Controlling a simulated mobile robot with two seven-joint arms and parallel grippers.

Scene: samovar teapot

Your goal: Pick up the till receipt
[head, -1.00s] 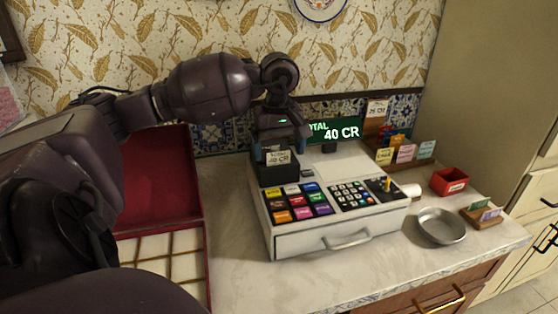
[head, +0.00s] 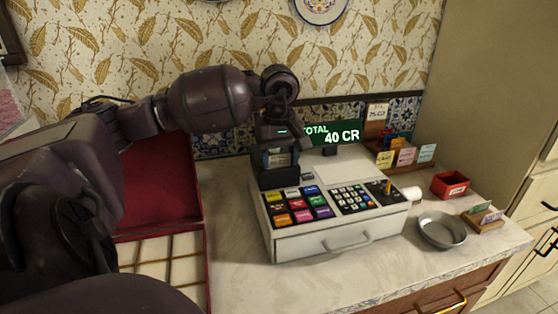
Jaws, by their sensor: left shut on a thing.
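The till receipt (head: 278,161) is a small pale slip at the black printer (head: 279,179) on the back left of the cash register (head: 335,240). Only a little of it shows between the fingers, and its print cannot be read. My left gripper (head: 279,155) is over the printer, pointing down, with its fingers shut on the receipt. I cannot tell whether the slip is clear of the printer slot. The display (head: 331,133) behind reads TOTAL 40 CR. My right gripper is not in view.
An open red case (head: 157,190) with a divided pale tray lies left of the register. To the right are a grey metal dish (head: 442,230), a red box (head: 450,185) and a wooden card holder (head: 483,219). The front counter (head: 240,280) is bare.

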